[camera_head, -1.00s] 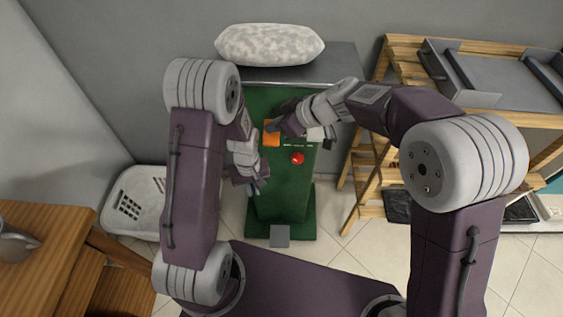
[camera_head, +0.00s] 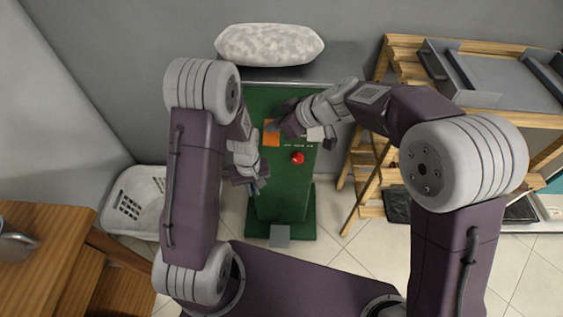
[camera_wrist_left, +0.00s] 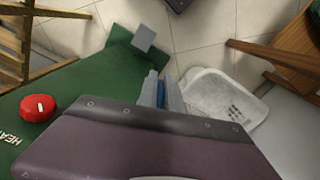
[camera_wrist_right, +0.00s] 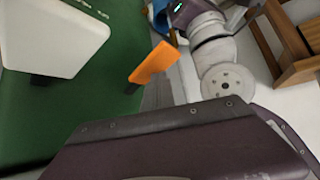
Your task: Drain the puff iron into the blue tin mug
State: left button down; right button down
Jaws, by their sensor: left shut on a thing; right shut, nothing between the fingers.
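The puff iron is a green cabinet (camera_head: 285,195) with a red knob (camera_head: 297,158), an orange lever (camera_head: 271,138) and a pale block on top (camera_wrist_right: 55,38). My left gripper (camera_head: 256,187) is low beside the cabinet's left side, shut on the blue tin mug. Only a blue strip of the mug (camera_wrist_left: 160,93) shows between the fingers in the left wrist view; blue also shows in the right wrist view (camera_wrist_right: 161,18). My right gripper (camera_head: 273,127) is shut and empty, close by the orange lever (camera_wrist_right: 155,64). I cannot tell whether it touches the lever.
A white laundry basket (camera_head: 131,205) stands on the floor left of the cabinet. A wooden table (camera_head: 45,265) with a metal vessel is at lower left. A wooden rack (camera_head: 375,150) stands close on the right. A pale cushion (camera_head: 270,45) lies on the grey surface behind.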

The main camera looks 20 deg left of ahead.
dwell(0.5)
notch_tip(320, 180, up, 7)
dwell(0.7)
jog(key=v, duration=1.2)
dwell(0.4)
